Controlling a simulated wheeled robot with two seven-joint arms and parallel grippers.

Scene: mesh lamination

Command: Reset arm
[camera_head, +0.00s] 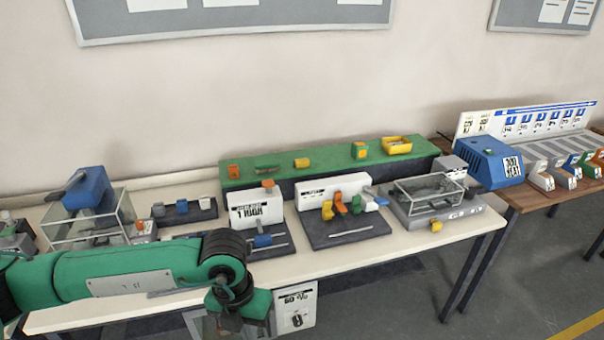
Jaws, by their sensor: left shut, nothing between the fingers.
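My left arm, green with a black joint, comes in from the left across the front of the table. My left gripper (236,316) hangs down from it at the bottom edge, in front of the table's front edge. It is shut with nothing held, and its tips are hard to make out. My right arm and gripper are not in the picture.
A cream table (330,262) carries a blue device (88,188), a dark board with coloured blocks (345,230), a clear-walled box (430,190) and a green shelf (325,158). A wooden table (540,190) with a blue machine (488,160) stands right. The floor at front right is clear.

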